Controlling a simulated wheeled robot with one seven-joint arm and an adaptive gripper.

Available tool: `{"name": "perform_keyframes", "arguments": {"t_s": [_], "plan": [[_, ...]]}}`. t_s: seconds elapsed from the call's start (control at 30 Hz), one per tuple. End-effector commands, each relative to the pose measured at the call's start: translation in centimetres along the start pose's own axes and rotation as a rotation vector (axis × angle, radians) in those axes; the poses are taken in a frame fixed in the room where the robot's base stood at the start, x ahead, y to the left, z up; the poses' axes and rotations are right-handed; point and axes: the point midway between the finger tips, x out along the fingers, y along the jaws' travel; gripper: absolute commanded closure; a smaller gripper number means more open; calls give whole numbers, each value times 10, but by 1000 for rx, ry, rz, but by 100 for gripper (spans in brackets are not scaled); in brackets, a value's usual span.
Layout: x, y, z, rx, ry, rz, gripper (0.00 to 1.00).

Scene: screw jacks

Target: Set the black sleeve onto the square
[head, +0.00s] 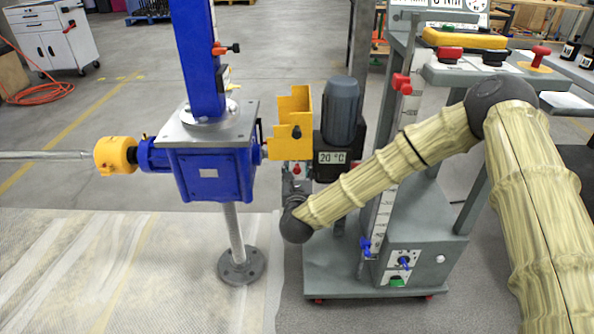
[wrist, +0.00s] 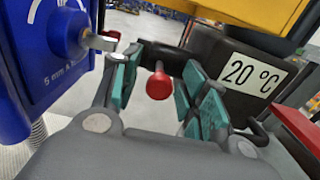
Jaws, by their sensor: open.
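My gripper (wrist: 163,64) is open in the wrist view, its teal-padded fingers apart. A red ball knob on a dark stem (wrist: 158,84) shows between the fingers, and I see no contact. In the head view my gripper (head: 296,180) is small and partly hidden by my arm, below the yellow guard. I cannot clearly identify the black sleeve. A dark round piece (head: 495,56) sits on the grey bench at the upper right, between two red-topped pieces. I cannot make out the square for certain; a metal stub (wrist: 100,42) sticks out of the blue gearbox (wrist: 50,60), left of my fingers.
The blue screw jack (head: 205,170) stands left of my gripper. A yellow guard (head: 292,115), a grey motor (head: 341,110) and a 20 °C display (head: 332,157) are close by. The grey trolley (head: 425,265) stands at the right. Floor is free at the front left.

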Motion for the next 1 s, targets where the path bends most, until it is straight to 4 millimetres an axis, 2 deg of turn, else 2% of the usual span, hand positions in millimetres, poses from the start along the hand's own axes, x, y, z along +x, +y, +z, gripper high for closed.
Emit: {"name": "perform_keyframes", "arguments": {"t_s": [0.27,0.5,0.77,1.0], "plan": [[1,0,0,0,0,0,58],[0,0,0,0,0,0,100],[0,6,-2,1,0,2,100],[0,47,-2,2,0,3,100]]}}
